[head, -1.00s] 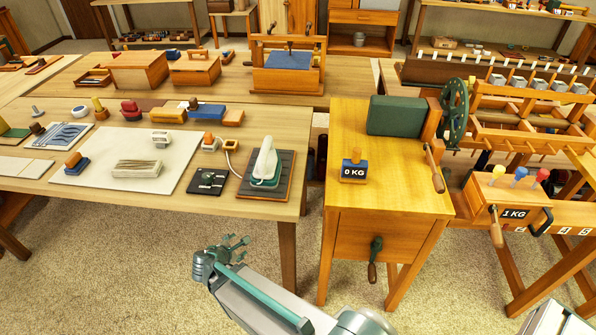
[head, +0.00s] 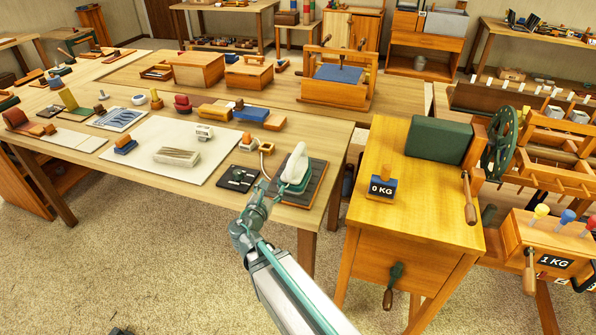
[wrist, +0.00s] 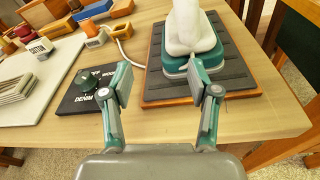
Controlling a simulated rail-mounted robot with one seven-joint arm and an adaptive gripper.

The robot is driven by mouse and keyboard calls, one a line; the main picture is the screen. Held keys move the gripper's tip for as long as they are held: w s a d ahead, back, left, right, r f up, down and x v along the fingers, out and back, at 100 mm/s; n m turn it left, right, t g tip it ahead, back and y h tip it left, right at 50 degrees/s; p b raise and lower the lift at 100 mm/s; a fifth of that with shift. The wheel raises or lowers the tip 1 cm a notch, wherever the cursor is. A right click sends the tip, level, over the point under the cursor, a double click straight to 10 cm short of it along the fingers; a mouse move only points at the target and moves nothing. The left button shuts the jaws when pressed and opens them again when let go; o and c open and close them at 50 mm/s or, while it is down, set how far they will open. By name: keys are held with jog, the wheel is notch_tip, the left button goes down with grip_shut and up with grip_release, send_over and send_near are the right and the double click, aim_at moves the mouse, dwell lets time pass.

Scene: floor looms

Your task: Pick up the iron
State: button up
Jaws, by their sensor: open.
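The iron (head: 294,170) has a white body and handle over a green base. It stands on a dark ribbed pad with a wooden rim (head: 313,190) at the right end of the long table. In the wrist view the iron (wrist: 187,40) is at top centre, just beyond the fingertips, with its top cut off by the frame. My gripper (wrist: 157,82) is open and empty, its two fingers apart in front of the iron's near end. In the head view my gripper (head: 262,195) is at the table's front edge, left of the iron, and partly overlaps the pad's left side.
A black dial panel (head: 238,178) lies left of the iron, with a cable behind it. A white board (head: 190,150) holds several small items.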

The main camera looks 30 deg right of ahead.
jog(key=n+h, duration=0.2)
send_near(295, 153)
jog(key=shift+t, duration=0.3)
jog(key=x, duration=0.4)
jog(key=shift+d+f+p, duration=0.25)
jog(key=shift+f+p, duration=0.1)
jog(key=shift+p, duration=0.05)
jog(key=shift+p+x, duration=0.95)
jog(key=shift+x, duration=1.95)
jog(key=shift+f, duration=0.2)
grip_shut()
